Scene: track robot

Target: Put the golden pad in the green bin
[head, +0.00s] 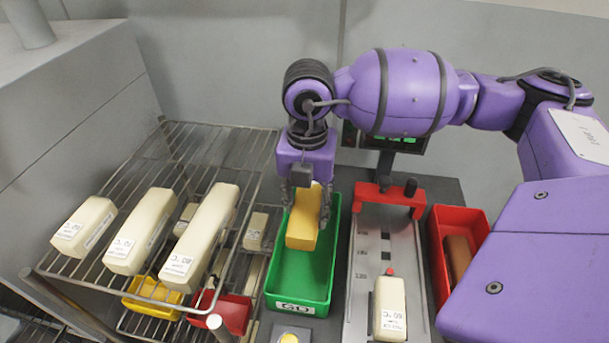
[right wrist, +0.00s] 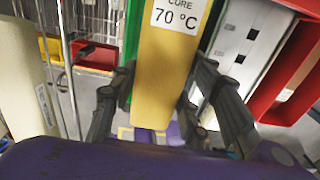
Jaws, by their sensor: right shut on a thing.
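The golden pad (head: 302,228) is a yellow block held by my right gripper (head: 308,205), over the green bin in the head view. In the right wrist view the golden pad (right wrist: 165,70) sits between the two dark fingers of the right gripper (right wrist: 155,95), and its label reads "CURE 70 °C". The green bin (head: 331,262) is a long open tray on the dark surface. I cannot tell whether the pad touches the bin floor. My left gripper is not in view.
A wire rack (head: 190,150) at left holds several cream pads. A yellow bin (head: 152,291) and a red bin (head: 230,312) are below its top shelf. Right of the green bin stand a measuring track (head: 365,250) with a cream pad (head: 390,305) and another red bin (head: 440,225).

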